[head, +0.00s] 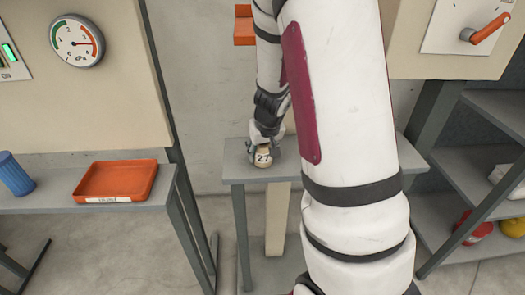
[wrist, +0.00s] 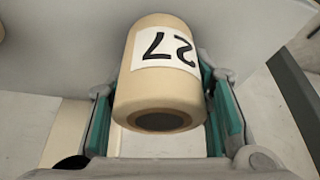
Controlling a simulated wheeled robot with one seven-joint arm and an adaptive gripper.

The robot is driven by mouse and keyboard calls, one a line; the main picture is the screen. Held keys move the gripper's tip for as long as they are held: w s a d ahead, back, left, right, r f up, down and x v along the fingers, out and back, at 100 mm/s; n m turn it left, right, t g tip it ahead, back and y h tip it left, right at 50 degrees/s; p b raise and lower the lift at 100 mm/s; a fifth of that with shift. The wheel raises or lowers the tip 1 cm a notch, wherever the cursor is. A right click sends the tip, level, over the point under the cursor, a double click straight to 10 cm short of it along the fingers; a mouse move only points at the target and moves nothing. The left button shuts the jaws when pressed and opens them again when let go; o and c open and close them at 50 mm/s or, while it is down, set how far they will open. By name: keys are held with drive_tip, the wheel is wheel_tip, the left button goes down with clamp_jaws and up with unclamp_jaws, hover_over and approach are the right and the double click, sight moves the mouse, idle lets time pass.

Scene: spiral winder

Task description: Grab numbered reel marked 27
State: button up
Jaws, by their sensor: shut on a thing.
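The numbered reel marked 27 (head: 263,157) is a small tan cylinder with a white label, at a small grey table in the head view. In the wrist view the reel (wrist: 160,85) fills the middle, its label upside down and its dark end hole facing the camera. My gripper (head: 262,148) is shut on the reel, one teal-lined finger on each side of it in the wrist view (wrist: 160,105). Whether the reel touches the tabletop cannot be told.
The small grey table (head: 236,173) is partly hidden behind my arm. At left, another table holds an orange tray (head: 115,181) and a blue cup (head: 14,174). Grey shelves (head: 470,165) with red and yellow items stand at right. Floor shows between the tables.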

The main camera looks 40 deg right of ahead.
drive_tip(key=shift+s+r+p, duration=0.1)
drive_tip(key=shift+r+p, duration=1.7)
drive_tip(key=s+a+p, duration=0.2)
drive_tip(key=s, duration=0.5)
drive_tip(key=s+a+r+p, duration=0.1)
drive_tip(key=s+a+p, duration=0.1)
drive_tip(key=s, duration=0.5)
drive_tip(key=shift+s+a+p, duration=0.3)
drive_tip(key=shift+s+a, duration=0.1)
drive_tip(key=shift+a, duration=0.45)
drive_tip(key=shift+r, duration=0.15)
